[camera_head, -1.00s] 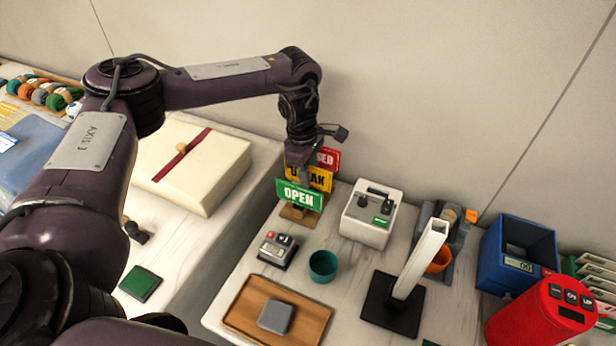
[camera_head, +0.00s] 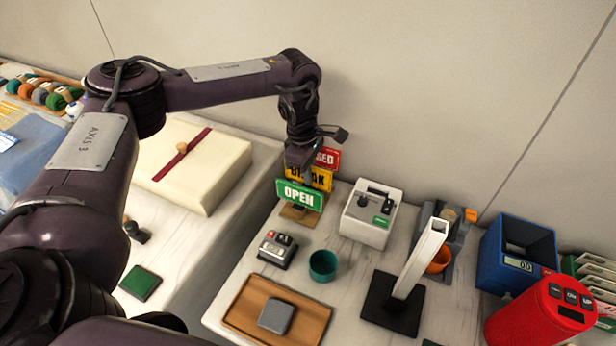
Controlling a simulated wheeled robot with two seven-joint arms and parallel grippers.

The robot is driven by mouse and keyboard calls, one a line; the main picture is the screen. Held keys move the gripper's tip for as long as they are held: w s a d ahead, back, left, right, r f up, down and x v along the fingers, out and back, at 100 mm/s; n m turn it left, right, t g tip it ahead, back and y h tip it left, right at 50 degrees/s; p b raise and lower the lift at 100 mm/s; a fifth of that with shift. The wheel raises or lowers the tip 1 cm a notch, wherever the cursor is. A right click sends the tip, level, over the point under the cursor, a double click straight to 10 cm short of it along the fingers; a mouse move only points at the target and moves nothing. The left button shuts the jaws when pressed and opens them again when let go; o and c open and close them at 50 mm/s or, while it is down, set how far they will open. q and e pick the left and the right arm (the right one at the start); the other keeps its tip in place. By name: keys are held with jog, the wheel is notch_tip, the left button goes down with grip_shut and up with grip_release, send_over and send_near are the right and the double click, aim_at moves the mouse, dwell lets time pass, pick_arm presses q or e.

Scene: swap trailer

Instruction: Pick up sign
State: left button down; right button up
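Three signs stand in a wooden holder (camera_head: 299,215) near the wall. The green OPEN sign (camera_head: 300,195) is in front, a yellow sign (camera_head: 322,178) is behind it, and a red sign (camera_head: 328,158) is at the back. My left gripper (camera_head: 302,174) points down right at the signs, above and behind the green one. Its fingers are mostly hidden by the green sign and blend with the dark wrist, so I cannot tell whether they are open or shut. My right gripper is not in view.
Right of the signs is a white box with knobs (camera_head: 371,214). In front are a small button device (camera_head: 277,249), a teal cup (camera_head: 322,266) and a wooden tray (camera_head: 245,308). A white post on a black base (camera_head: 392,318) stands further right. A cream box (camera_head: 215,185) is left.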

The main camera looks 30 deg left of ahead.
pick_arm(q)
jog(key=shift+r, duration=0.1)
dwell(0.3)
jog(key=shift+r, duration=0.7)
notch_tip(320, 180, up, 5)
jog(key=shift+w+f+b, duration=0.1)
jog(key=shift+f+b, duration=0.05)
jog(key=shift+b, duration=0.25)
notch_tip(320, 180, up, 14)
jog(key=p, duration=0.3)
jog(key=shift+p, duration=0.3)
